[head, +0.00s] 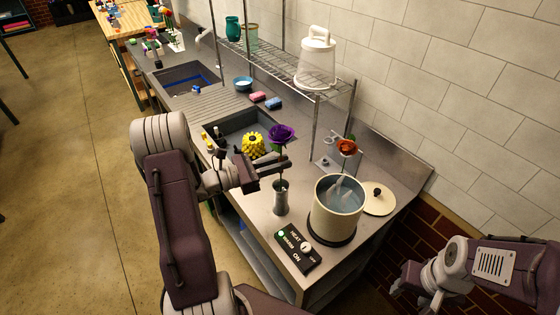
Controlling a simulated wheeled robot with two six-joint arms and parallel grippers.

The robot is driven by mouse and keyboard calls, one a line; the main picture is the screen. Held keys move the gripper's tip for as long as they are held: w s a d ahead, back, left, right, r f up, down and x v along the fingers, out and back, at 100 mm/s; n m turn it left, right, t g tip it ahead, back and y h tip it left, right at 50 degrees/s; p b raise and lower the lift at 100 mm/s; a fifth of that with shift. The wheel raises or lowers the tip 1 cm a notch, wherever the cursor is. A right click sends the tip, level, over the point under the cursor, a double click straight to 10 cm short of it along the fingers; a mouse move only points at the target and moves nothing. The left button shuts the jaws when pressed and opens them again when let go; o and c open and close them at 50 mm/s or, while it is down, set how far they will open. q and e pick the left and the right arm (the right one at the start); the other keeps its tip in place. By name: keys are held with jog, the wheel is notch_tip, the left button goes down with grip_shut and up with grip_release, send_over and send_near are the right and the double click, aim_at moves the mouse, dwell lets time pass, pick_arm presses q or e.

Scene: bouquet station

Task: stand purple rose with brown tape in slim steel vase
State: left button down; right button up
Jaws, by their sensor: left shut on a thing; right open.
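The purple rose (282,136) is upright in the head view, its bloom above my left gripper (284,166). My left gripper is shut on its stem. The slim steel vase (281,202) stands on the steel counter directly below the rose. The stem's lower end shows around the vase mouth; I cannot tell whether it is inside the mouth or just above it. The brown tape is too small to make out. My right gripper (408,288) is open and empty at the lower right, away from the counter.
A cream pot (337,213) with water stands right of the vase, its lid (378,200) beside it. A heat control box (297,249) is in front. An orange-red flower (346,147) stands behind the pot. A yellow flower (253,145) is left of the rose, by the sink.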

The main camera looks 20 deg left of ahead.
pick_arm(q)
jog(key=shift+f, duration=0.5)
jog(key=shift+f+b, duration=1.2)
jog(key=shift+f, duration=0.1)
jog(key=c, duration=0.7)
grip_release()
jog(key=shift+v, duration=2.5)
